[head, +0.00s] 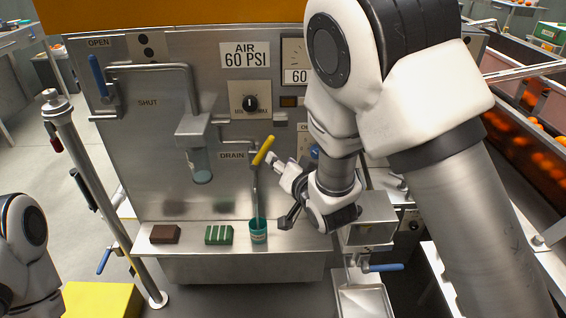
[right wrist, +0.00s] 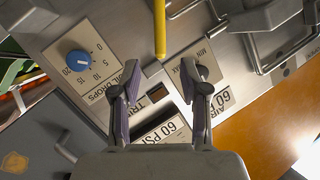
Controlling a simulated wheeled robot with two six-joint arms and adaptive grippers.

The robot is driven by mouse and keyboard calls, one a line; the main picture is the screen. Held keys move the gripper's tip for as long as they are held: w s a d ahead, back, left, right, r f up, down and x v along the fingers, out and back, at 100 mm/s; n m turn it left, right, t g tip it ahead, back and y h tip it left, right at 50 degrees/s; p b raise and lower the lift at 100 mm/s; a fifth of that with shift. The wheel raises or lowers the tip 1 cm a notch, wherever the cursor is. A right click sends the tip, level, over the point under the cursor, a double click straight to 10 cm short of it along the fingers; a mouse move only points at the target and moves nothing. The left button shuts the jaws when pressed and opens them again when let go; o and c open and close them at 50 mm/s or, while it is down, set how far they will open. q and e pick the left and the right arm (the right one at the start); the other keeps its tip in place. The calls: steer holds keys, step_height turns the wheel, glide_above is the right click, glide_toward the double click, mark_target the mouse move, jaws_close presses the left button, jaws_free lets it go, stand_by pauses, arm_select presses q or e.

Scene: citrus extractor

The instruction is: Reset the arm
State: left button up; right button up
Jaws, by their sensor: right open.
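My right arm reaches in from the right across the steel machine panel (head: 150,135). My right gripper (head: 278,190) is open and empty in front of the panel's lower part. The yellow drain handle (head: 263,150) is tilted just beyond the fingers. In the right wrist view the gripper (right wrist: 159,68) shows its two fingers spread apart, with the yellow handle (right wrist: 159,28) ahead of the gap and not held. My left arm shows at the lower left edge; its gripper is out of the frame.
A small teal cup (head: 258,230), a green striped block (head: 219,235) and a brown block (head: 165,234) sit on the steel shelf (head: 190,245). A blue lever (head: 98,75) is at the upper left. A metal post (head: 85,170) stands in front at left.

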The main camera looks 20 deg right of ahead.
steer(key=s+d+f+m+g+h+p, duration=0.1)
steer(key=s+d+f+g+p, duration=0.2)
steer(key=s+f, duration=0.35)
steer(key=s+d+f+m+g+p, duration=0.1)
steer(key=s+f+g+p, duration=0.2)
steer(key=s+f+p, duration=0.4)
steer(key=s+d+f+n+g, duration=0.1)
steer(key=s+f+n+g, duration=0.2)
steer(key=s, duration=0.8)
steer(key=s+d+f+n+g+p, duration=0.1)
steer(key=s+f+n+g, duration=0.2)
steer(key=s+f+g, duration=0.3)
steer(key=s, duration=0.4)
steer(key=shift+s+d+f+n, duration=0.2)
steer(key=shift+s+d+n, duration=0.1)
steer(key=shift+s, duration=0.1)
steer(key=shift+p, duration=0.3)
